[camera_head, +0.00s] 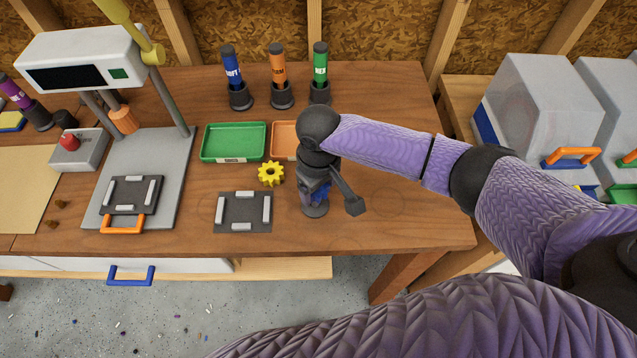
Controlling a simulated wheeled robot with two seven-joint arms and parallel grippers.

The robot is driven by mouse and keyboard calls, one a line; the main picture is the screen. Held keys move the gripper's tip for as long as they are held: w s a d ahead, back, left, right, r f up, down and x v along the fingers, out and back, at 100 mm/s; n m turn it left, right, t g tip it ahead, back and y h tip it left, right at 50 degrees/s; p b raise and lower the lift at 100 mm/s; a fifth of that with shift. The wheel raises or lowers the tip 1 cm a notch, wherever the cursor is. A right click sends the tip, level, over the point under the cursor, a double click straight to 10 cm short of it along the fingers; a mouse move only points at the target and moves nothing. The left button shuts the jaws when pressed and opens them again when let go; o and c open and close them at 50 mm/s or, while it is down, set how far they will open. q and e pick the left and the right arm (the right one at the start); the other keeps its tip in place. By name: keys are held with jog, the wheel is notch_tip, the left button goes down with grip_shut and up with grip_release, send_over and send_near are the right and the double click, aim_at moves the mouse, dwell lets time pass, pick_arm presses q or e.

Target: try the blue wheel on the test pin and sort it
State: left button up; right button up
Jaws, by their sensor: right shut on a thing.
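My right gripper (316,198) points down over the bench, right of the dark mat. It is shut on the blue wheel (320,194), of which only a small blue patch shows between the gripper parts. A dark round base (315,211), seemingly that of the test pin, stands directly below. The gripper hides the pin itself, so I cannot tell whether the wheel is around it or above it. A green tray (205,157) and an orange tray (279,155), partly hidden by my arm, lie behind. My left gripper is not in view.
A yellow gear (271,174) lies left of my gripper, near a dark mat with pale bars (243,212). Blue, orange and green tubes (278,75) stand at the back. A machine with a white display head (80,60) stands left. The bench's right front is clear.

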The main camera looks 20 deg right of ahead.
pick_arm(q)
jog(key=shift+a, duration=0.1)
pick_arm(e)
jog(key=shift+f, duration=0.1)
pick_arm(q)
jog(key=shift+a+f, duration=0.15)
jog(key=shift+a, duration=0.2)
pick_arm(e)
jog(key=shift+f, duration=0.15)
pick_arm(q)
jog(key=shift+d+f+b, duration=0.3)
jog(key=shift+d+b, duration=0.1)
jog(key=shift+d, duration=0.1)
pick_arm(e)
jog(key=shift+f, duration=0.5)
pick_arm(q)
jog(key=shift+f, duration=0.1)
pick_arm(e)
jog(key=shift+f, duration=0.25)
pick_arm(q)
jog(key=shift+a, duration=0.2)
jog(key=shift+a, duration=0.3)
pick_arm(e)
jog(key=shift+r, duration=0.15)
